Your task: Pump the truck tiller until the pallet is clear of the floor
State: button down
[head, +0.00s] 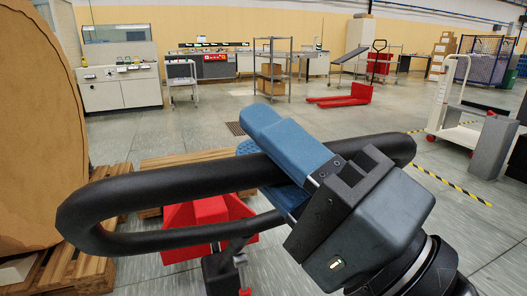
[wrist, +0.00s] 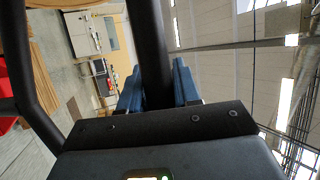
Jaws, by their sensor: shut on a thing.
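The black loop-shaped tiller handle (head: 160,185) of the truck spans the front of the head view. My gripper (head: 275,160), with blue finger pads, is shut on the upper bar of this handle near its right end. In the wrist view the bar (wrist: 150,55) runs between the two blue fingers of my gripper (wrist: 157,88). The truck's red body (head: 206,214) stands below the handle. A wooden pallet (head: 185,160) shows behind it. Whether the pallet touches the floor cannot be told; its lower parts are largely hidden by the handle.
A large brown paper roll (head: 38,130) stands on another part of wooden pallet (head: 70,268) at left. A white trolley (head: 450,110) and a grey box (head: 492,147) stand at right, near yellow-black floor tape (head: 455,187). A second red pallet truck (head: 345,98) stands farther back. The middle floor is clear.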

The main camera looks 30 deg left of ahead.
jog(key=shift+f, duration=0.65)
jog(key=c, duration=1.1)
grip_release()
jog(key=shift+o, duration=1.1)
jog(key=shift+r, duration=0.15)
jog(key=shift+r, duration=0.1)
jog(key=v, duration=0.8)
jog(key=shift+b, duration=0.4)
jog(key=shift+r, duration=0.1)
